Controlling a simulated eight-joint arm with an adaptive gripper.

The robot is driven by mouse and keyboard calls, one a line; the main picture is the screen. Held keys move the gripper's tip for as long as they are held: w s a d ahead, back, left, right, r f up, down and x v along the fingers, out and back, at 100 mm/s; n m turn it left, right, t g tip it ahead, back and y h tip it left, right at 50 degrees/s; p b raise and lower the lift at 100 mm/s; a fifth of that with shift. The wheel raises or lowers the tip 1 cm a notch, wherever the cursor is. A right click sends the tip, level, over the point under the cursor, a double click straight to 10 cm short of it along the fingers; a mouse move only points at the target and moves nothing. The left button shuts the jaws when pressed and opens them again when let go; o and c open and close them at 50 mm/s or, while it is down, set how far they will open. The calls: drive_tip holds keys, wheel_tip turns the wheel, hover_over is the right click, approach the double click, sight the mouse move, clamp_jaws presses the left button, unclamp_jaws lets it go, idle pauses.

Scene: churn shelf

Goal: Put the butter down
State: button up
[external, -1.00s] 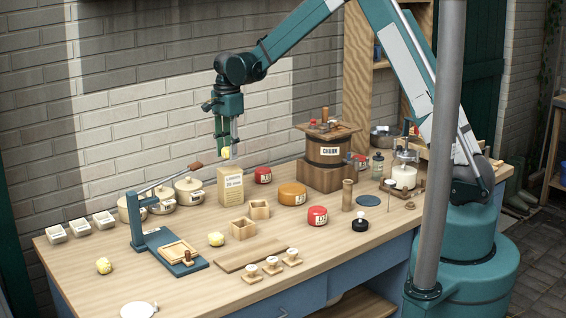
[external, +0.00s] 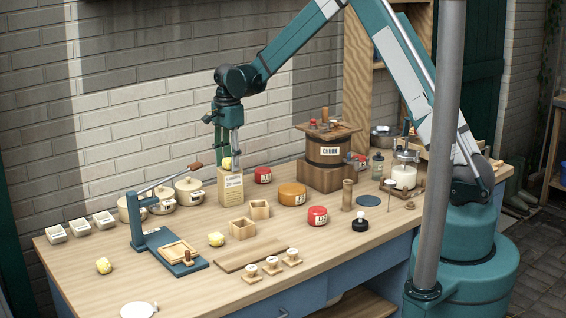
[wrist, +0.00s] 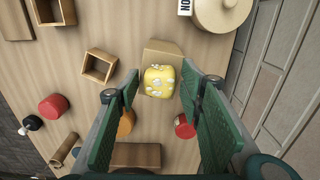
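A yellow butter lump with pale spots (external: 227,163) is at the top of a beige labelled carton (external: 230,188), and appears to rest on it. My gripper (external: 229,158) points straight down over the carton, with its fingers around the butter. In the wrist view the butter (wrist: 159,81) lies between the green fingers of my gripper (wrist: 160,90), with gaps on both sides, so the fingers look open. The carton (wrist: 161,50) shows beneath the butter. The contact under the butter is partly hidden.
Lidded pots (external: 188,190) stand left of the carton. A red tin (external: 263,175) and an orange tin (external: 292,194) are to its right. Two wooden boxes (external: 242,228) stand in front. Other yellow lumps (external: 216,240) lie on the table, near a blue press (external: 170,250).

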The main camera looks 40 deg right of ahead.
sight(229, 159)
drive_tip(key=shift+o, duration=0.2)
drive_tip(key=shift+r, duration=0.2)
wheel_tip(229, 159, up, 12)
idle(0.7)
idle(0.6)
